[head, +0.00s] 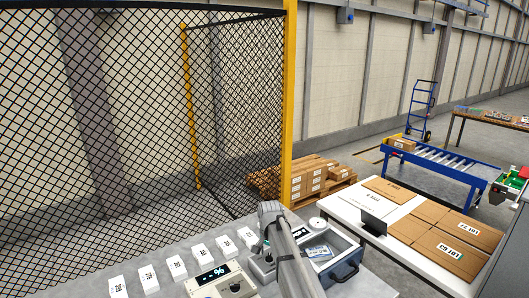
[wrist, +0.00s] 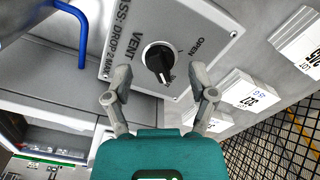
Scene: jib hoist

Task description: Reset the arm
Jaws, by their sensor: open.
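My gripper (wrist: 160,84) is open and empty in the wrist view, its two grey fingers spread apart. A black round knob (wrist: 158,60) on a light grey panel (wrist: 215,45) lies just beyond the fingertips and between them in the picture. The panel reads "VENT" and "OPEN". The fingers look apart from the knob, though the exact gap is hard to judge. In the head view my grey arm (head: 286,255) reaches over the bench, and my fingers cannot be made out there.
A display box (head: 213,274) and several white labelled blocks (head: 176,268) stand on the bench left of my arm. Black mesh fencing (head: 110,110) rises behind. Flat cartons (head: 455,240) cover the right table.

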